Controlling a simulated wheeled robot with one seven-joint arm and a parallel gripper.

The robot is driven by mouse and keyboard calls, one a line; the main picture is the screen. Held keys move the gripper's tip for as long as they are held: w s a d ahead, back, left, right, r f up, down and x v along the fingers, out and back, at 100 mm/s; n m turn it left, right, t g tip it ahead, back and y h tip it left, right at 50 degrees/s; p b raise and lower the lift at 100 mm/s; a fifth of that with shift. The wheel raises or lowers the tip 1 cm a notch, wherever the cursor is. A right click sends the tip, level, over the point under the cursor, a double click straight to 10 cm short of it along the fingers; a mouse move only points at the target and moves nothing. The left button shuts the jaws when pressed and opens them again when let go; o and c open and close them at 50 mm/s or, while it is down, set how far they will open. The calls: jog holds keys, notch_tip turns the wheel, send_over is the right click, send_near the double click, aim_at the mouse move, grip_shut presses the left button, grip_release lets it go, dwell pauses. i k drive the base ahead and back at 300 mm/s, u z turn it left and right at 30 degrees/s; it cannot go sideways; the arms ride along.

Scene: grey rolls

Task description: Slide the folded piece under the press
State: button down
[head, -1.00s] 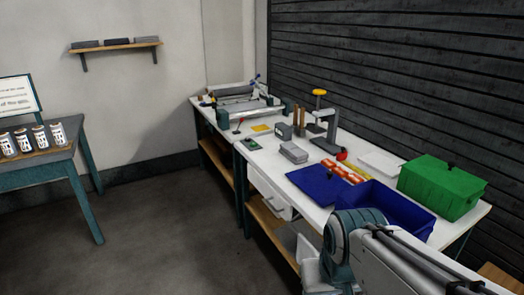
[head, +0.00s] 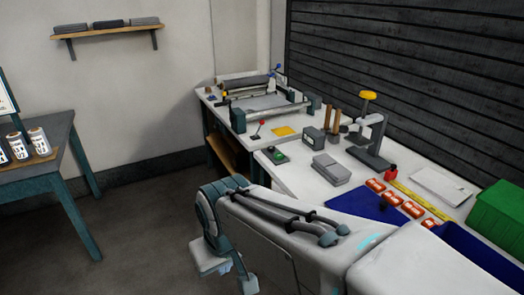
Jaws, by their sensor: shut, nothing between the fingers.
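A grey upright press (head: 376,137) with a yellow knob on top stands on the white bench, right of centre. A flat grey stacked block (head: 331,169) lies in front of it to the left, apart from it. It may be the folded piece, but I cannot tell for sure. A thin white sheet (head: 441,186) lies flat to the right of the press. My arm crosses the lower part of the head view, with its bend in front of the bench. My gripper's fingers are not visible.
A roller machine (head: 262,97) stands at the bench's far end. A red-knobbed lever (head: 258,130), yellow square (head: 285,132), red-labelled strips (head: 392,197), blue flat panel (head: 370,206), blue bin (head: 480,252) and green box (head: 497,210) occupy the bench.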

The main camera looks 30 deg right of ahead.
aim_at(336, 175)
jog(key=z, duration=0.45)
jog(key=i, duration=1.05)
jog(key=z, duration=1.2)
jog(key=i, duration=0.45)
jog(key=z, duration=0.4)
